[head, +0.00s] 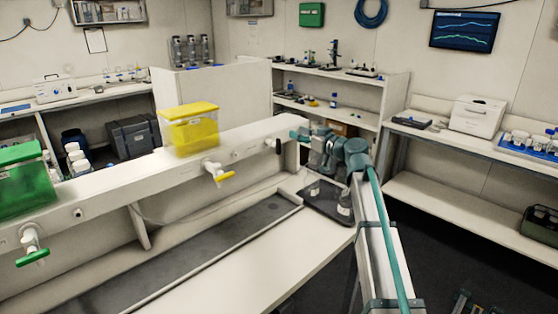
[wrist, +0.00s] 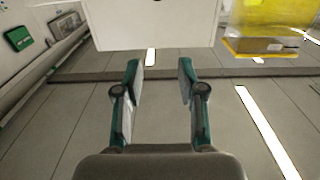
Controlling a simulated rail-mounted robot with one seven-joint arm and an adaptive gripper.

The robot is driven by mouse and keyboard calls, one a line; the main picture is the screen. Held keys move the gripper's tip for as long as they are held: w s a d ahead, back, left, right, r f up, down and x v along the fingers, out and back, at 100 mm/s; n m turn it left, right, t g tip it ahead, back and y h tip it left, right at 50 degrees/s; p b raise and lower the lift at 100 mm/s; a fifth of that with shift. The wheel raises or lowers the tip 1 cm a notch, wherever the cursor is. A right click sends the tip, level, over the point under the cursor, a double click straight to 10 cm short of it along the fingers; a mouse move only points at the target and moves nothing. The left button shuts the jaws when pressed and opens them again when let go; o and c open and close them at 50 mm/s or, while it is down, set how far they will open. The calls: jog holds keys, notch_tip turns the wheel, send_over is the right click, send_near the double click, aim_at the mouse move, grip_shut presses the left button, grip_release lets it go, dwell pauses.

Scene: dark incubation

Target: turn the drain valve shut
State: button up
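Two white valves stick out from the front of the long white ledge in the head view. One, with a yellow lever (head: 226,177), sits below the yellow tank (head: 190,130); its lever points sideways to the right. The other, with a green lever (head: 33,257), is at the far left, below the green tank (head: 22,185); its lever also lies sideways. My gripper (head: 294,134) is at the right end of the ledge, well right of both valves. In the wrist view my gripper (wrist: 160,70) is open with nothing between its fingers. The yellow tank shows at the wrist view's upper right (wrist: 275,30). No valve shows there.
A small black fitting (head: 278,146) is on the ledge's right end, close to my gripper. A dark tray (head: 328,206) with small jars lies below my arm. A long dark trough (head: 200,245) runs under the valves. The space before the ledge is clear.

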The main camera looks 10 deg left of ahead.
jog(key=b, duration=0.5)
send_near(280, 143)
jog(key=p+x, duration=0.3)
jog(key=x, duration=0.7)
jog(key=shift+w+a, duration=0.3)
grip_shut()
